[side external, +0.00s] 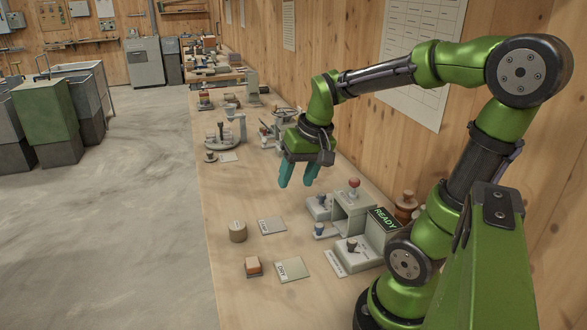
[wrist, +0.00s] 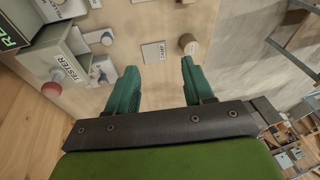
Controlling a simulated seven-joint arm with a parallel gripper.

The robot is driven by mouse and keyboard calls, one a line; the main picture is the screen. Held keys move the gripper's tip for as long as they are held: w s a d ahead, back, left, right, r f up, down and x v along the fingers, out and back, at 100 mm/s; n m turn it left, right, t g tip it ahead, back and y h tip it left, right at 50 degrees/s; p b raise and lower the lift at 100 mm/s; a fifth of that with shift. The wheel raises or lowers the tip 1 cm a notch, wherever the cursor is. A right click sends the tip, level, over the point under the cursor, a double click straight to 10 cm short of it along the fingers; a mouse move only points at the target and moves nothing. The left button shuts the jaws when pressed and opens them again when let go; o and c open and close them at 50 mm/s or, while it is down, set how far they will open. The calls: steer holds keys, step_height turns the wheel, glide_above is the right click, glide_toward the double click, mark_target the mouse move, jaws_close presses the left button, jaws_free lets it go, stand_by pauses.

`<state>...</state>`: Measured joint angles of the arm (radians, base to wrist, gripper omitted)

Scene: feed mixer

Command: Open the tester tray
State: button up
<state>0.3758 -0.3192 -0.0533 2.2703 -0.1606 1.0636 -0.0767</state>
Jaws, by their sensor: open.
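The tester is a grey box with a red knob (side external: 354,183) on top, on the bench right of centre. In the wrist view the tester (wrist: 75,65) is at the left, with its name on a label. I cannot tell which is the tray. My gripper (side external: 296,184) is open and empty, above the bench and left of the tester; its fingers (wrist: 158,66) point downward.
A READY screen (side external: 386,218) stands right of the tester. A labelled card (side external: 271,225), a DRY card (side external: 291,270), a round tan pot (side external: 238,231) and an orange-topped block (side external: 253,266) lie in front. The wooden wall is close behind. More devices (side external: 224,133) stand farther along the bench.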

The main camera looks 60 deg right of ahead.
mark_target(319, 225)
steer(key=s+d+f+m+g, duration=0.15)
steer(key=d+g, duration=0.25)
steer(key=d, duration=0.5)
steer(key=shift+n, duration=0.25)
steer(key=f, duration=1.6)
steer(key=shift+s+d+f, duration=0.15)
steer(key=shift+s+f, duration=0.15)
steer(key=shift+c, duration=0.5)
jaws_close()
steer(key=shift+w, duration=0.1)
